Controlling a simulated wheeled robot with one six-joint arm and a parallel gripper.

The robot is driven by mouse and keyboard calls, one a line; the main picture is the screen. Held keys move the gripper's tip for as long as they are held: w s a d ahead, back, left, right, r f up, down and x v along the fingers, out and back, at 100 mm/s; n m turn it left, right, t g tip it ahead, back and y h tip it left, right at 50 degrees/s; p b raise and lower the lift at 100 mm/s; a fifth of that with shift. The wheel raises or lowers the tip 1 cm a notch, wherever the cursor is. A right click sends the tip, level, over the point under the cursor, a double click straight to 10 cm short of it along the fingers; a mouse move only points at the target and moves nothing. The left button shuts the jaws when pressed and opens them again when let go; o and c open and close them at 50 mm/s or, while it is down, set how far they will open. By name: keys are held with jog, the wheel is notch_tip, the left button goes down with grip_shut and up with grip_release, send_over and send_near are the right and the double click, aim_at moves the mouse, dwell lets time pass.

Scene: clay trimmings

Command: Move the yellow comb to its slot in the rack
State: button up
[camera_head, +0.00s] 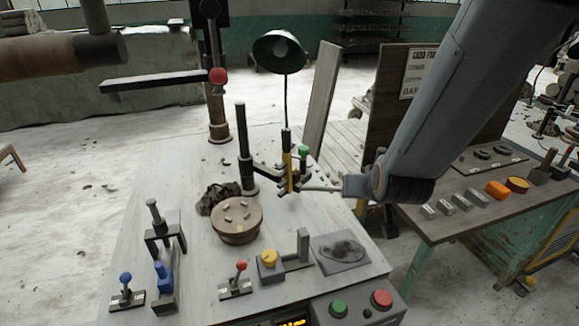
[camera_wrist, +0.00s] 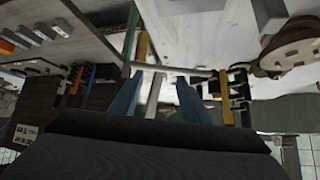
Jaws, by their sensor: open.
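A narrow yellow upright piece (camera_head: 288,163), which looks like the yellow comb, stands at black clips beside a dark post at the back of the pale table. It also shows in the wrist view (camera_wrist: 226,101), right of my fingers. My gripper (camera_head: 322,188) is just right of it in the head view, apart from it as far as I can tell. In the wrist view my two blue fingers (camera_wrist: 158,97) are apart, with no comb between them. A dark rack-like holder with coloured tools (camera_wrist: 76,82) shows at left; its slots are too small to make out.
A round brown turntable (camera_head: 237,220) stands on the table. Nearer are a yellow-knobbed device (camera_head: 269,262), a red-knobbed lever (camera_head: 239,281) and a blue-handled clamp (camera_head: 164,284). A side bench (camera_head: 450,225) at right carries grey blocks and an orange block (camera_head: 497,189). A green lamp (camera_head: 279,50) rises behind.

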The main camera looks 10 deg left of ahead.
jog(key=w+a+r+n+t+y, duration=0.1)
jog(key=w+a+r+t+y, duration=0.2)
jog(key=a, duration=0.9)
jog(key=n+t+y, duration=0.1)
jog(key=t, duration=0.3)
send_near(287, 141)
jog(key=x, duration=0.4)
jog(key=shift+f+t, duration=0.15)
jog(key=shift+t, duration=0.15)
jog(key=shift+p+x, duration=0.5)
jog(key=shift+x, duration=0.4)
jog(key=shift+p+x, duration=1.35)
jog(key=shift+x, duration=1.45)
grip_shut()
